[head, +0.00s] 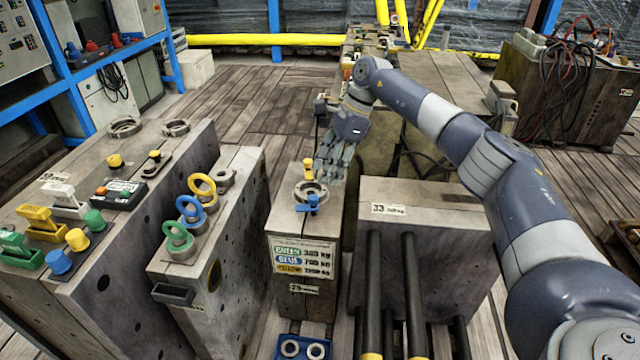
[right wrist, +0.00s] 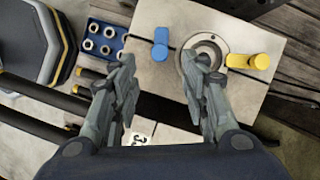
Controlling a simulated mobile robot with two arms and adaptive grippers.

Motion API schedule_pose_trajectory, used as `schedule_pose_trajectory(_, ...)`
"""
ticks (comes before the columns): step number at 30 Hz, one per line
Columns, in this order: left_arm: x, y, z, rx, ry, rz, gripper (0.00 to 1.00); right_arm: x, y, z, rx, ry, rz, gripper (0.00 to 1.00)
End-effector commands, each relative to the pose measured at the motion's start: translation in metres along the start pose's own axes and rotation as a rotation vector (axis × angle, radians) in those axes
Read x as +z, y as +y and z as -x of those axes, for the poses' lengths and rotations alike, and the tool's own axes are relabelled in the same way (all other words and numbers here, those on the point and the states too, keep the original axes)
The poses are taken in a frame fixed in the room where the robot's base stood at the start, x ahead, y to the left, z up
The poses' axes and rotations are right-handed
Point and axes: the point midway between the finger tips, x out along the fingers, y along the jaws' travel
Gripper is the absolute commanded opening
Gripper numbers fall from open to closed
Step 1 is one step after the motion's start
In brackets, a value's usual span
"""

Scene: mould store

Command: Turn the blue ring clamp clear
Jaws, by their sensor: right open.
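The blue ring clamp (head: 312,203) sits on top of a narrow grey mould block (head: 285,222), at the near side of a round metal ring (head: 309,190). A yellow clamp (head: 308,168) is on the ring's far side. In the right wrist view the blue clamp (right wrist: 160,50) stands left of the ring (right wrist: 208,50), the yellow clamp (right wrist: 248,62) right of it. My right gripper (head: 328,174) is open and empty, above the block's far right side. In the wrist view its fingers (right wrist: 157,68) spread on either side of the blue clamp, apart from it. My left gripper is out of view.
A block marked 33 (head: 425,215) with dark bars (head: 373,290) stands close on the right. A mould with green, blue and yellow lifting rings (head: 202,188) stands on the left. A blue tray of metal rings (head: 282,350) is in front. Floor at the back left is clear.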

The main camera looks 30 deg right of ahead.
Motion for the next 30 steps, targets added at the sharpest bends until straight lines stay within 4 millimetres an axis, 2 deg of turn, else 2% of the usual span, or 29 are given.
schedule_pose_trajectory(3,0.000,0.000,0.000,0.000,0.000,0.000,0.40,0.001,-0.001,0.023,-0.003,-0.002,0.000,0.42)
schedule_pose_trajectory(9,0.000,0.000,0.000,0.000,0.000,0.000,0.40,0.001,0.000,0.043,-0.001,-0.001,0.001,0.42)
schedule_pose_trajectory(30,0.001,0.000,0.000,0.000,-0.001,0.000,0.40,0.000,0.000,0.045,0.001,0.000,0.001,0.42)
